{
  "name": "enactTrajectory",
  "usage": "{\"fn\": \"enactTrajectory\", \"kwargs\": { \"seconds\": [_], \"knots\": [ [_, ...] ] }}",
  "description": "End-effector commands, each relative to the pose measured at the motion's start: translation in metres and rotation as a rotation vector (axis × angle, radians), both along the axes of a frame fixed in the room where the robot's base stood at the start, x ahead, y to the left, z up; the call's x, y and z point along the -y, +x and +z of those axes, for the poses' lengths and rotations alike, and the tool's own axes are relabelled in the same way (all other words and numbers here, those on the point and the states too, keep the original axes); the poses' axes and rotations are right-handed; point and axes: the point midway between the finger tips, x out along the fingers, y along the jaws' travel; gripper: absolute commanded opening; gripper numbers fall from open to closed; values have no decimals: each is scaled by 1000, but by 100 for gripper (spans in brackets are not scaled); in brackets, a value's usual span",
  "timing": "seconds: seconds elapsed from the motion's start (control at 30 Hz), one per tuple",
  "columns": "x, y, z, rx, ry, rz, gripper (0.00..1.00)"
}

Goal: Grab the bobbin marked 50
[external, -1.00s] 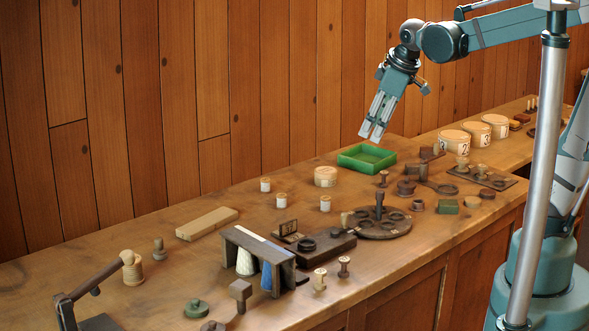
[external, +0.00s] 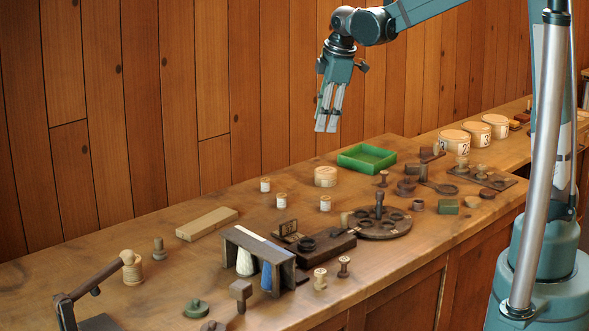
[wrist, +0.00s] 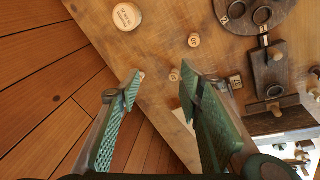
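Three small pale-topped bobbins stand upright on the bench in the external view: one at the back left (external: 265,184), one in the middle (external: 281,201) and one at the right (external: 325,203). In the wrist view, one bobbin (wrist: 193,40) stands beyond the fingertips and another (wrist: 174,75) shows between them; a pale bit by the left fingertip is mostly hidden. Their top marks are too small to read, so I cannot tell which is 50. My gripper (external: 326,130) is open and empty, high above the bench behind them; its spread fingers show in the wrist view (wrist: 161,72).
A round wooden box (external: 325,176) and a green tray (external: 366,158) stand near the bobbins. A dark rotary holder (external: 380,224) and a dark stand with cones (external: 258,247) are nearer the front. The plank wall is close behind my gripper. Bare bench surrounds the bobbins.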

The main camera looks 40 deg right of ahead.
Motion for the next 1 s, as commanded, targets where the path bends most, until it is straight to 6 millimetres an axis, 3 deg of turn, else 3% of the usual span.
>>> {"fn": "enactTrajectory", "kwargs": {
  "seconds": [0.57, 1.0],
  "knots": [
    [-24, 87, -43, -95, -64, 286, 36],
    [-44, 143, -96, -168, -95, 509, 36]
  ]
}}
